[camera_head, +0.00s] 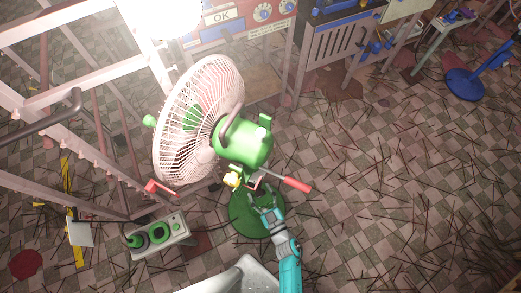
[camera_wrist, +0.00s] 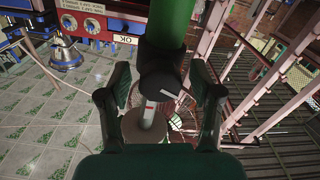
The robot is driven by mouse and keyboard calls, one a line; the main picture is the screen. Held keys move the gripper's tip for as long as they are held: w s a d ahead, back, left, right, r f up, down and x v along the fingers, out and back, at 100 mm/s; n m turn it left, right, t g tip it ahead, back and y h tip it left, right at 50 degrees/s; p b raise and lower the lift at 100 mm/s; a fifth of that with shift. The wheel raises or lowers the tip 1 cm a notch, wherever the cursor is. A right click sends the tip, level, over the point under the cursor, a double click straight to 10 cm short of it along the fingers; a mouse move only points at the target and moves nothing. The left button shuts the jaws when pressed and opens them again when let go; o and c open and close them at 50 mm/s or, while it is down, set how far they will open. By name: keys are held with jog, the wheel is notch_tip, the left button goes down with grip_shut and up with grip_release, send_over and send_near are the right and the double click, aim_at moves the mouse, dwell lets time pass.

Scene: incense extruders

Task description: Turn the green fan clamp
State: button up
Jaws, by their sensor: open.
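The green fan (camera_head: 242,142) stands on a round green base (camera_head: 240,205), its white cage facing left. My gripper (camera_head: 262,193) is open beside the stand, below the housing. In the wrist view, a green post (camera_wrist: 166,28) runs down to a dark collar (camera_wrist: 160,82), apparently the clamp, with a pale stub below it. My open fingers (camera_wrist: 160,95) appear on either side of the collar. I cannot tell whether they touch it.
A power strip (camera_head: 160,238) with green and dark round parts lies left of the base. Metal railings (camera_head: 100,75) stand at the left. A red machine (camera_head: 235,25) is behind the fan. Tiled floor with scattered sticks is open at right.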

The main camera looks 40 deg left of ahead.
jog(key=c, duration=1.2)
jog(key=shift+o, duration=0.2)
jog(key=shift+n, duration=2.9)
jog(key=shift+a, duration=0.1)
jog(key=o, duration=1.2)
jog(key=shift+c, duration=0.2)
